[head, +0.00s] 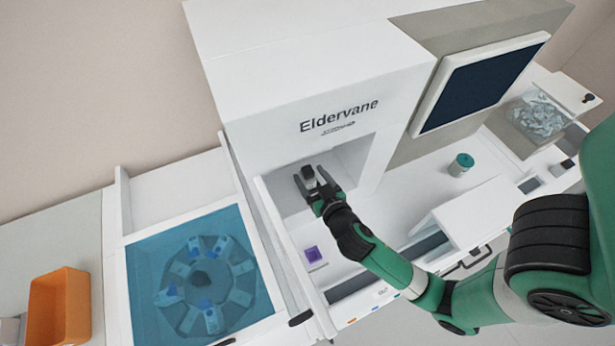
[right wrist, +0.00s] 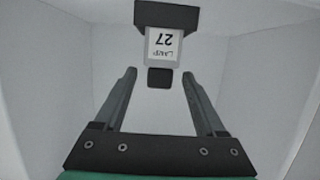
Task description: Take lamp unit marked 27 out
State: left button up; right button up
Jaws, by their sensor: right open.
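The lamp unit marked 27 (right wrist: 162,45) shows in the right wrist view as a pale block with an upside-down "LAMP 27" label. One end meets a black holder (right wrist: 167,17); a dark knob (right wrist: 159,78) is at its other end. In the head view the lamp unit (head: 308,172) is small and dark inside the recess of the white Eldervane machine. My right gripper (head: 310,179) reaches into this recess and is open. In the right wrist view its fingertips (right wrist: 160,75) stand either side of the knob, with gaps. My left gripper is not in view.
The recess walls (right wrist: 75,60) stand close around my right gripper. A blue-lidded carousel (head: 135,290) and an orange bin (head: 60,308) are at left. A teal-lidded jar (head: 461,165) stands at right.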

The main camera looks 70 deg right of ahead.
jog(key=x, duration=0.5)
jog(key=shift+w+d+r+p, duration=0.1)
jog(key=shift+w+p, duration=0.05)
jog(key=shift+p, duration=0.25)
grip_shut()
